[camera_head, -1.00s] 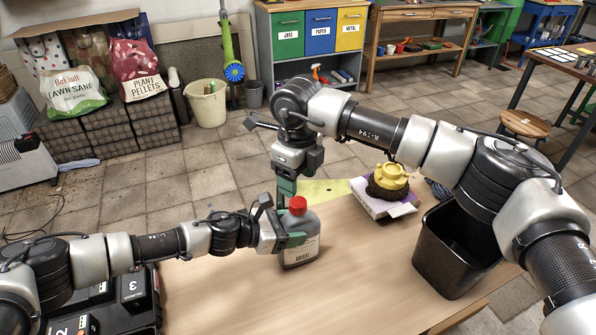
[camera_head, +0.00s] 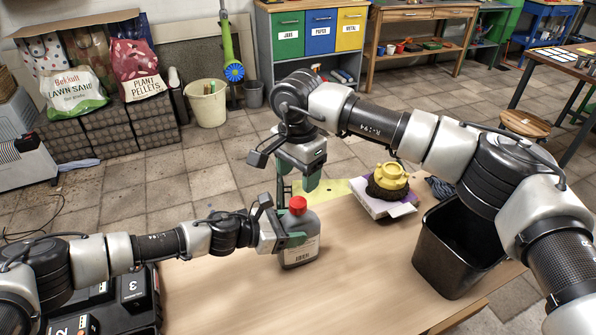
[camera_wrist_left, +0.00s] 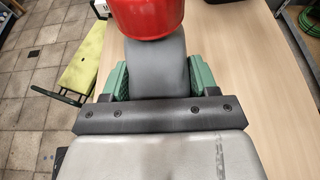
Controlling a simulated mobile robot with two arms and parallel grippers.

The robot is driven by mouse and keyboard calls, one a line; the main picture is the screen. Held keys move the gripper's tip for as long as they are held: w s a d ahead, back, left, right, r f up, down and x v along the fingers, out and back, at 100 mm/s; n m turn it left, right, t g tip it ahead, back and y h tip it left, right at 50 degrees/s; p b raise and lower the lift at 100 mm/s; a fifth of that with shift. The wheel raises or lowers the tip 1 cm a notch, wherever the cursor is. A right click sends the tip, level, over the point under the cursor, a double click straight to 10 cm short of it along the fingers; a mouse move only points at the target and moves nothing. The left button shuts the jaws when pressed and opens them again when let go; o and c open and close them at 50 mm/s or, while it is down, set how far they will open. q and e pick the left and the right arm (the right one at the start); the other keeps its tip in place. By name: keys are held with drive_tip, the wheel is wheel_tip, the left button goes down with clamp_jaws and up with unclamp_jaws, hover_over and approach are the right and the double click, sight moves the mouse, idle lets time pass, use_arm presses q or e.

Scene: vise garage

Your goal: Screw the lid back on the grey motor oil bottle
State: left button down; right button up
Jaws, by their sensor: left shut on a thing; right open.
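The grey motor oil bottle (camera_head: 300,245) stands upright on the wooden table in the head view. Its red lid (camera_head: 298,205) sits on top of the neck; I cannot tell how tightly it is seated. In the left wrist view the red lid (camera_wrist_left: 148,15) is at the top and the grey bottle (camera_wrist_left: 156,62) is below it. My left gripper (camera_head: 292,240) is shut on the bottle's upper body from the left. My right gripper (camera_head: 297,190) points down above the lid, its fingers apart and empty.
A black bin (camera_head: 452,250) stands at the table's right side. A yellow part on a dark base (camera_head: 388,180) sits on a white and purple box. A black case (camera_head: 130,292) is at the lower left. The table front (camera_head: 230,305) is clear.

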sight(298, 202)
drive_tip(key=shift+f, duration=4.05)
